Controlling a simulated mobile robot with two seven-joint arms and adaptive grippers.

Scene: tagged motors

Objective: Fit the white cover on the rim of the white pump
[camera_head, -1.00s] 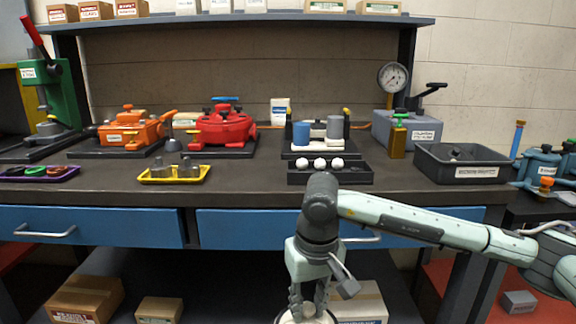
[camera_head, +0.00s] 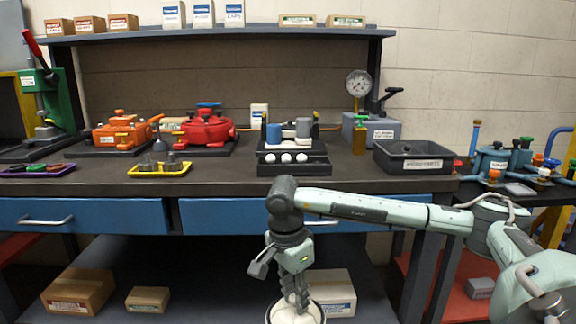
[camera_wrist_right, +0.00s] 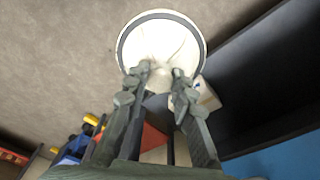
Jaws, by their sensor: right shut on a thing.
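My right gripper (camera_head: 298,296) reaches down at the bottom of the head view, below the bench top and in front of the drawers. It is shut on the white cover (camera_head: 296,316), a round white piece with a dark rim, cut off by the lower picture edge. In the right wrist view, the cover (camera_wrist_right: 161,36) sits at the tips of both fingers (camera_wrist_right: 160,78), its white domed face and dark edge showing. I cannot pick out a white pump for certain in either view. My left gripper is not in view.
The bench holds an orange pump (camera_head: 122,132), a red pump (camera_head: 207,130), a yellow tray (camera_head: 134,171), a black rack with white balls (camera_head: 263,169) and a dark bin (camera_head: 380,157). Blue-grey equipment (camera_head: 492,163) stands on a side cart at right. Boxes (camera_head: 78,290) lie below.

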